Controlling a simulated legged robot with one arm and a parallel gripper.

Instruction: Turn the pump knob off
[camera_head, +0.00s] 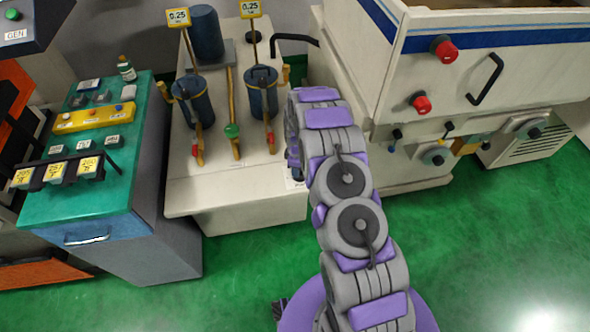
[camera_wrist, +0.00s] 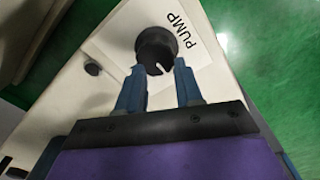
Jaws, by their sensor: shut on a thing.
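The pump knob (camera_wrist: 155,42) is round and black, on a pale panel with a PUMP label (camera_wrist: 181,33) to its right in the wrist view. A short white mark on the knob points down and slightly right in that view, between the fingers. My gripper (camera_wrist: 158,72) has its two blue fingers at the lower left and lower right of the knob, shut on it. In the head view my purple and grey arm (camera_head: 345,180) reaches to the right front of the pale cabinet (camera_head: 235,205); the knob and fingertips cannot be made out there.
On the cabinet stand two dark blue cylinders (camera_head: 193,103) with yellow 0.25 signs and several levers. A green-topped cart (camera_head: 80,205) stands left. A white machine (camera_head: 480,70) with red knobs (camera_head: 444,48) stands right. Green floor is clear in front.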

